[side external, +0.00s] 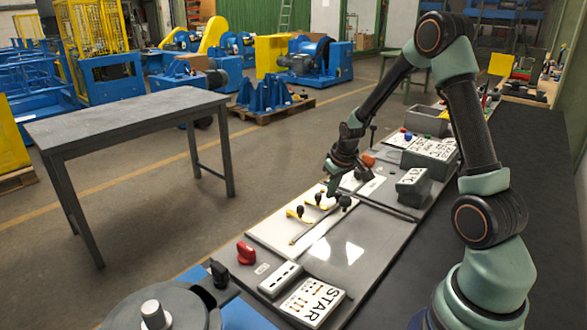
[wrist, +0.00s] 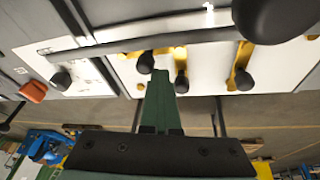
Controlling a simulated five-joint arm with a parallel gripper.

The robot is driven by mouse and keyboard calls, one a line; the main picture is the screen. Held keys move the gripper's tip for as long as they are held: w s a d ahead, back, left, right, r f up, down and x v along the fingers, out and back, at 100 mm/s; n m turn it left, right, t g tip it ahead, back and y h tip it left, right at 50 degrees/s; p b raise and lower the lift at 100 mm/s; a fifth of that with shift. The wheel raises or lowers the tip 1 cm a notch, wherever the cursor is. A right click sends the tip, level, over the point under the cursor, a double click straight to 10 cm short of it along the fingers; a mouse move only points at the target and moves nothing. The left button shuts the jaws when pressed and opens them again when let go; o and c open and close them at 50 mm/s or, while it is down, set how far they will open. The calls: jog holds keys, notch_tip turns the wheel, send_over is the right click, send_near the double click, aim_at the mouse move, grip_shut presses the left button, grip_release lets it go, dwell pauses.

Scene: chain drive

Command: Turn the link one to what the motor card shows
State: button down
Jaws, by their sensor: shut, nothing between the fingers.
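On a white panel (side external: 285,232) of the bench are several yellow links with black knobs. One yellow link (side external: 298,214) and another (side external: 322,204) show in the side view. In the wrist view, a yellow link (wrist: 181,62) and a wider yellow link (wrist: 244,58) stand out, each with a black knob. Which is link one, I cannot tell. Cards with black marks stand on grey blocks, one smaller card (side external: 412,177) and one larger card (side external: 431,149); which is the motor card is unclear. My gripper (wrist: 160,76) is shut and empty, just above the panel near the links.
A large black knob (wrist: 276,15) looms close.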

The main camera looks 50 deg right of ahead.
jog(key=shift+s+d+f, duration=0.1)
jog(key=shift+s+d, duration=0.2)
jog(key=shift+s, duration=0.1)
jog(key=shift+w+d, duration=0.15)
jog(key=shift+d, duration=0.5)
jog(key=w+a+v, duration=0.1)
jog(key=a+v, duration=0.1)
jog(key=v, duration=1)
jog(key=s+a+r+n, duration=0.1)
jog(key=s+a+r, duration=0.1)
jog(key=a, duration=0.4)
jog(key=s+a+r+n+t+y, duration=0.1)
jog(key=s+a+r, duration=0.2)
jog(key=a, duration=0.4)
jog(key=s+a+r+n+t, duration=0.1)
jog(key=s+a+r, duration=0.1)
jog(key=s+a, duration=0.2)
jog(key=a, duration=0.2)
jog(key=shift+s+a+r+y, duration=0.25)
jog(key=shift+a+r+y, duration=0.1)
jog(key=shift+a+y, duration=0.05)
